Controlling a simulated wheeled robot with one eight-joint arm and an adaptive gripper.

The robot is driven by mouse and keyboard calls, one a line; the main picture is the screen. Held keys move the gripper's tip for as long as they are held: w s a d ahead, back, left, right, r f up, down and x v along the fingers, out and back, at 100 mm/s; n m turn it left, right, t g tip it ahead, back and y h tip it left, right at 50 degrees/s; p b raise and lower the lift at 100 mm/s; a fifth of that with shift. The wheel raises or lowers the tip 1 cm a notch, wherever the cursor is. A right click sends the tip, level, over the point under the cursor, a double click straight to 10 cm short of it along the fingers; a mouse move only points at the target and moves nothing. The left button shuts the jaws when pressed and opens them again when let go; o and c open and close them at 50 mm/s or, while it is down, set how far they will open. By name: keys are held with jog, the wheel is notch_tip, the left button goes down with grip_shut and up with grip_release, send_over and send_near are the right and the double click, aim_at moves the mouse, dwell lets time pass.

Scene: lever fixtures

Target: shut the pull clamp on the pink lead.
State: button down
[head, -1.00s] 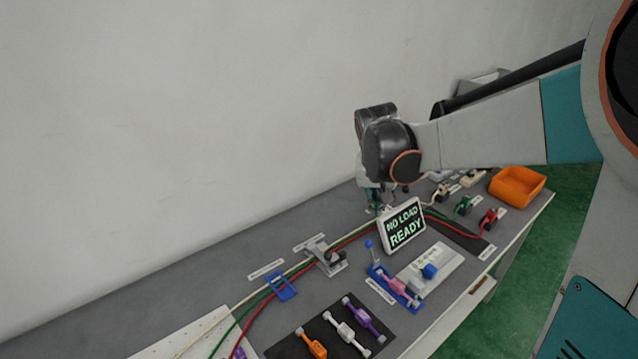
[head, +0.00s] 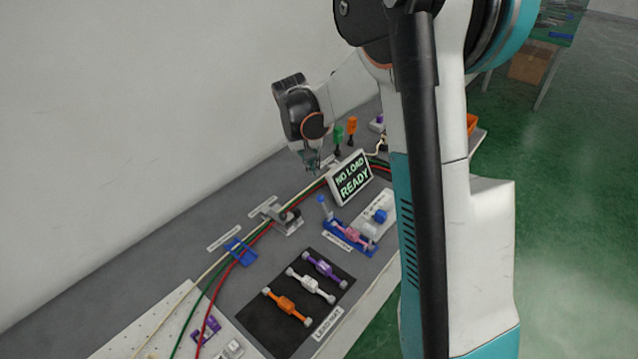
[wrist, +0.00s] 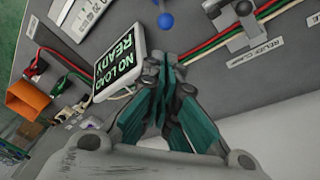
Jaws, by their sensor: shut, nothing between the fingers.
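The pink lead (head: 352,234) lies in a blue clamp fixture (head: 369,249) on the grey bench, in the head view. The clamp's lever with a blue ball knob (head: 321,200) stands up at the left end of the fixture. A blue ball, which looks like the same knob, shows at the top of the wrist view (wrist: 165,20). My gripper (head: 313,168) is shut and empty, behind and left of the sign and apart from the clamp. Its closed fingers also show in the wrist view (wrist: 161,64). The pink lead is not clearly visible there.
A grey relief clamp (head: 286,217) holds red and green cables. A dark mat (head: 255,317) carries purple, white and orange leads. An orange bin (wrist: 27,97) is at the wrist view's left.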

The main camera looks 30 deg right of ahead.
aim_at(324, 207)
jog(key=b+x, duration=0.3)
jog(key=x, duration=0.7)
jog(key=shift+s, duration=0.1)
jog(key=shift+s+r+t, duration=0.2)
jog(key=shift+r+t, duration=0.05)
jog(key=shift+t, duration=0.05)
jog(key=shift+s+d+r+t+y, duration=0.15)
jog(key=shift+s+d+t+y, duration=0.05)
jog(key=shift+s+t+y, duration=0.15)
